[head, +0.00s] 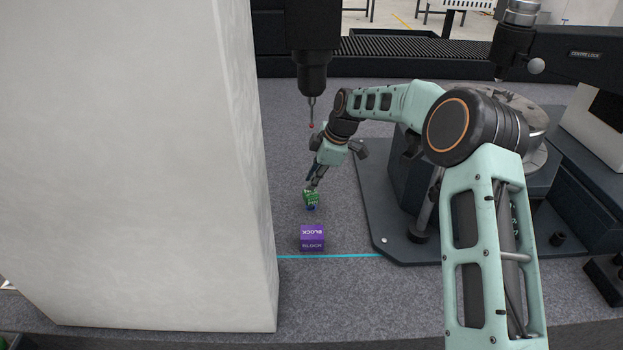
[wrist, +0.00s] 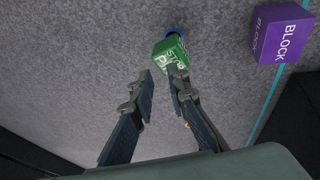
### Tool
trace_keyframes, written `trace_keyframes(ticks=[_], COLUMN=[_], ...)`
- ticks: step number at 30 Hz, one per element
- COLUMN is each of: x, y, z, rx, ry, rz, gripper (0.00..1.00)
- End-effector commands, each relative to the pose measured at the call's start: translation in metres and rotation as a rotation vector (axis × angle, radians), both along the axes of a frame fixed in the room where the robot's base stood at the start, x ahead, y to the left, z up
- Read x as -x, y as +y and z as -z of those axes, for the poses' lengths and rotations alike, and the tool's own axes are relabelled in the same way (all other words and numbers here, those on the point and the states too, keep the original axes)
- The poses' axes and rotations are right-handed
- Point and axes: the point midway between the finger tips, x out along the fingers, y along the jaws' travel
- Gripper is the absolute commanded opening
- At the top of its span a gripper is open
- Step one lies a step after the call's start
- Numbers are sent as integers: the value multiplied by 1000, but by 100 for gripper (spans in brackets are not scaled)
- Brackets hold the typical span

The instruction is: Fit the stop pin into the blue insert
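The stop pin (head: 311,197) is a green block with white lettering, standing on the granite bed. It also shows in the wrist view (wrist: 171,53), just beyond my fingertips. The blue insert (head: 311,207) shows as a small blue piece under the pin; in the wrist view a blue rim (wrist: 177,33) shows at the pin's far end. Most of the insert is hidden, so I cannot tell how deep the pin sits. My gripper (wrist: 162,80) is open, its fingers apart and empty. The right fingertip overlaps the pin's near edge in the picture; the left one is clear of it.
A purple block (head: 312,238) lies close in front of the pin; it is at the upper right in the wrist view (wrist: 279,35). A cyan line (head: 330,256) crosses the bed. A tall pale pillar (head: 130,170) stands left, a dark machine base (head: 385,235) right. A probe (head: 311,105) hangs above.

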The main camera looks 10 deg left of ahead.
Motion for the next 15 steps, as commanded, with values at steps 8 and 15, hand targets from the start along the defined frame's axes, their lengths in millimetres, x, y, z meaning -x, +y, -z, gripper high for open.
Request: trace_keyframes(ticks=[8, 15], x=[7, 8], y=[-10, -15], z=[30, 15], rx=[16, 15], ry=[38, 37], rz=[6, 6], gripper=[19, 19])
